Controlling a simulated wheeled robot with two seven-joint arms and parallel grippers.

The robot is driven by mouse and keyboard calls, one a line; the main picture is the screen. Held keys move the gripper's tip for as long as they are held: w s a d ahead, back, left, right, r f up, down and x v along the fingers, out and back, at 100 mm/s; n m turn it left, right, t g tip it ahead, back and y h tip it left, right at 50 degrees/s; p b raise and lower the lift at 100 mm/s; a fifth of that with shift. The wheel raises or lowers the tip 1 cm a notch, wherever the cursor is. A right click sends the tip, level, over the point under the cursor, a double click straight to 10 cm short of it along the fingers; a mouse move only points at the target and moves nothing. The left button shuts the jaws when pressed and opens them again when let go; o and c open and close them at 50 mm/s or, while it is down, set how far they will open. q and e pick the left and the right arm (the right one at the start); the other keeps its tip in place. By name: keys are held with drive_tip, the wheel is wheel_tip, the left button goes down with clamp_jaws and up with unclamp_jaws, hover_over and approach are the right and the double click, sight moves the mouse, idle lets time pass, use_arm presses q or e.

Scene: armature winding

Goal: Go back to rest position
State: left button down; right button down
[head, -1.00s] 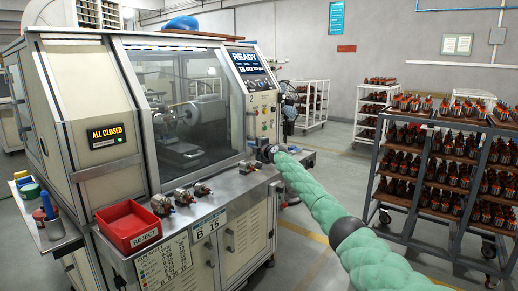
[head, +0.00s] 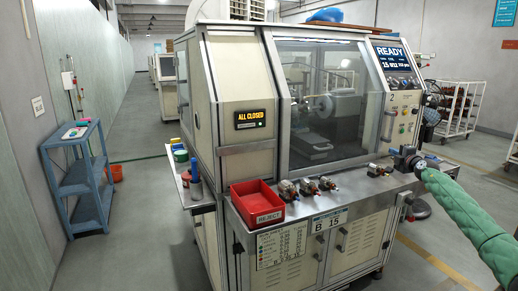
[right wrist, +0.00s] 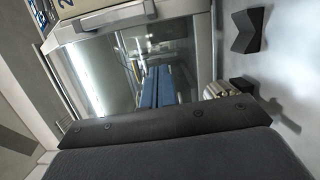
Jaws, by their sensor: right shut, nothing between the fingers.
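My right gripper (head: 396,155) is at the right end of the winding machine's front ledge (head: 350,192), at the end of my green-sleeved arm. It is shut and empty. A small armature-like part (head: 376,170) lies on the ledge just left of it. In the right wrist view the dark gripper body fills the bottom; the fingertips are hard to make out. A metal cylindrical part (right wrist: 217,90) and a black notched block (right wrist: 248,30) show beyond it. My left gripper is not in view.
The winding machine (head: 228,78) reads "READY" and "ALL CLOSED", its window shut. A blue shelf (head: 76,181) stands at left. A white rack (head: 459,108) stands behind at right.

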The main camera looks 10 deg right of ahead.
drive_tip(key=s+d+r+m+t+h, duration=0.25)
drive_tip(key=r+m+t+h, duration=0.2)
drive_tip(key=r+h, duration=0.6)
drive_tip(key=s+a+r+m+g+h, duration=0.5)
drive_tip(key=s+a+r+m+h, duration=0.15)
drive_tip(key=a+r+m, duration=0.35)
drive_tip(key=s+a+f+g+y, duration=0.35)
drive_tip(key=s+a+f, duration=0.45)
drive_tip(key=a+f, duration=0.35)
drive_tip(key=s+a+f+m+g+y, duration=0.15)
drive_tip(key=s+a+f+y, duration=0.25)
drive_tip(key=s+a+f, duration=0.55)
drive_tip(key=s+a+f+g+y, duration=0.35)
drive_tip(key=s+a+f, duration=0.25)
drive_tip(key=a+f, duration=0.65)
drive_tip(key=s+a+f+g+y, duration=0.2)
drive_tip(key=s+a+f, duration=0.2)
drive_tip(key=s+f, duration=0.6)
drive_tip(key=s+a+f+g+y, duration=0.2)
drive_tip(key=s+f, duration=0.8)
drive_tip(key=s, duration=0.9)
drive_tip(key=s+a+f+m+g+y, duration=0.1)
drive_tip(key=s+a+f+g+y, duration=0.1)
drive_tip(key=s+a+f, duration=0.4)
drive_tip(key=s+f+g, duration=0.1)
drive_tip(key=s+f, duration=0.3)
drive_tip(key=s, duration=0.4)
drive_tip(key=shift+s+f+g, duration=0.15)
drive_tip(key=shift+s+g, duration=0.1)
drive_tip(key=shift+g, duration=0.05)
